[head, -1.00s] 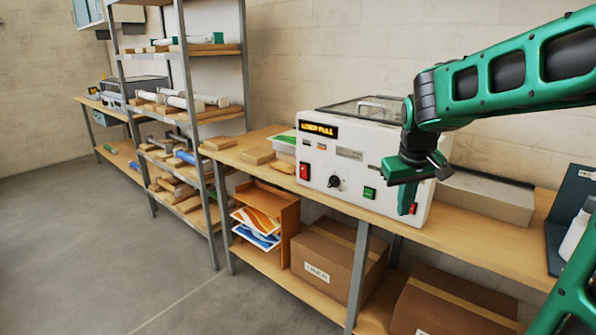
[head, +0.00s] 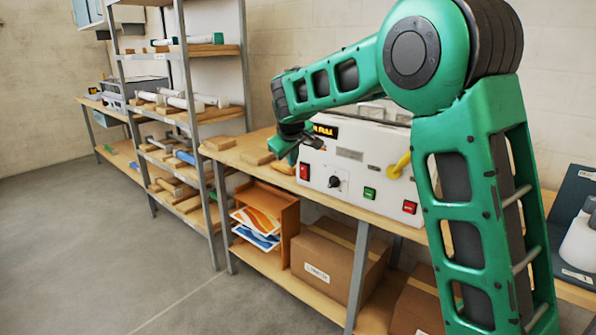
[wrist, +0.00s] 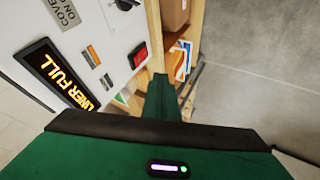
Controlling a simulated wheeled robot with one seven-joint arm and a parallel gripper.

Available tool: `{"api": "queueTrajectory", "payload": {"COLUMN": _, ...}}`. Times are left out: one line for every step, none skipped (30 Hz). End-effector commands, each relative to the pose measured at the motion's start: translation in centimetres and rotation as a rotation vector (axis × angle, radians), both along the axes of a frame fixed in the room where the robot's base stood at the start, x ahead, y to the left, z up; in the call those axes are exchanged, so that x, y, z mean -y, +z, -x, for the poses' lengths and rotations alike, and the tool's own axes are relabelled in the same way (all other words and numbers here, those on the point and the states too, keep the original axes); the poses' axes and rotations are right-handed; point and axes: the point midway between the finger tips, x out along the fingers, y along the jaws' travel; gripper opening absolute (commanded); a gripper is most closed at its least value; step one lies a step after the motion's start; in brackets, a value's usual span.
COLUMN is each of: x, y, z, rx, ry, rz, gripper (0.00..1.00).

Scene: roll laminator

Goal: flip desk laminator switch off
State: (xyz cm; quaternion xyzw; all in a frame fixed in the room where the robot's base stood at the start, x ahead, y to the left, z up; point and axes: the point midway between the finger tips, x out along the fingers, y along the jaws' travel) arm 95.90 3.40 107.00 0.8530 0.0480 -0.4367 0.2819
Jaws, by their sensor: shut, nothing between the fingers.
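A white laminator (head: 350,185) stands on the wooden bench, its front panel facing me. A red rocker switch (head: 304,172) is at the panel's left end; it also shows in the wrist view (wrist: 139,56). Whether it is on or off I cannot tell. The panel also has a black knob (head: 335,182), a green button (head: 369,193), a red button (head: 409,207) and a yellow lever (head: 399,166). My gripper (head: 292,155) is shut and empty, at the panel's upper left, seemingly apart from the switch. Its closed fingers (wrist: 163,95) point past the panel's edge.
The lit display (wrist: 55,75) reads "LINER FULL". Wooden blocks (head: 257,156) lie on the bench left of the laminator. A metal shelf rack (head: 213,190) stands further left. An orange paper holder (head: 287,215) and cardboard boxes (head: 335,258) sit below. The floor in front is clear.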

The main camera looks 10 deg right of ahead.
Motion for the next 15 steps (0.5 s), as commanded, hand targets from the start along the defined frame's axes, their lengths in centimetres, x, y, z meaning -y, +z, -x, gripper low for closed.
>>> {"api": "queueTrajectory", "payload": {"x": 0.0, "y": -0.1, "z": -0.1, "rx": -0.001, "ry": 0.0, "rz": 0.0, "gripper": 0.0}}
{"api": "queueTrajectory", "payload": {"x": 0.1, "y": -0.2, "z": -0.1, "rx": -0.001, "ry": 0.0, "rz": 0.0, "gripper": 0.0}}
{"api": "queueTrajectory", "payload": {"x": 0.1, "y": -0.4, "z": -0.3, "rx": -0.002, "ry": -0.001, "rz": 0.001, "gripper": 0.0}}
{"api": "queueTrajectory", "payload": {"x": 0.2, "y": -0.6, "z": -0.4, "rx": -0.002, "ry": -0.001, "rz": 0.001, "gripper": 0.0}}
{"api": "queueTrajectory", "payload": {"x": 0.2, "y": -0.8, "z": -0.6, "rx": -0.002, "ry": -0.002, "rz": 0.0, "gripper": 0.0}}
{"api": "queueTrajectory", "payload": {"x": 0.3, "y": -1.2, "z": -0.9, "rx": -0.002, "ry": -0.002, "rz": 0.0, "gripper": 0.0}}
{"api": "queueTrajectory", "payload": {"x": 0.4, "y": -1.5, "z": -1.1, "rx": -0.002, "ry": -0.002, "rz": 0.0, "gripper": 0.0}}
{"api": "queueTrajectory", "payload": {"x": 0.5, "y": -2.0, "z": -1.4, "rx": -0.003, "ry": -0.003, "rz": 0.001, "gripper": 0.0}}
{"api": "queueTrajectory", "payload": {"x": 0.6, "y": -2.5, "z": -1.8, "rx": -0.003, "ry": -0.003, "rz": 0.001, "gripper": 0.0}}
{"api": "queueTrajectory", "payload": {"x": 0.7, "y": -2.9, "z": -2.2, "rx": -0.003, "ry": -0.002, "rz": 0.001, "gripper": 0.0}}
{"api": "queueTrajectory", "payload": {"x": 0.8, "y": -3.4, "z": -2.5, "rx": -0.005, "ry": -0.002, "rz": 0.001, "gripper": 0.0}}
{"api": "queueTrajectory", "payload": {"x": 0.9, "y": -4.0, "z": -3.0, "rx": -0.003, "ry": -0.002, "rz": 0.001, "gripper": 0.0}}
{"api": "queueTrajectory", "payload": {"x": 1.0, "y": -4.4, "z": -3.3, "rx": -0.003, "ry": -0.003, "rz": 0.001, "gripper": 0.0}}
{"api": "queueTrajectory", "payload": {"x": 1.1, "y": -4.8, "z": -3.7, "rx": -0.003, "ry": -0.003, "rz": 0.001, "gripper": 0.0}}
{"api": "queueTrajectory", "payload": {"x": 1.2, "y": -5.4, "z": -4.1, "rx": -0.003, "ry": -0.002, "rz": 0.001, "gripper": 0.0}}
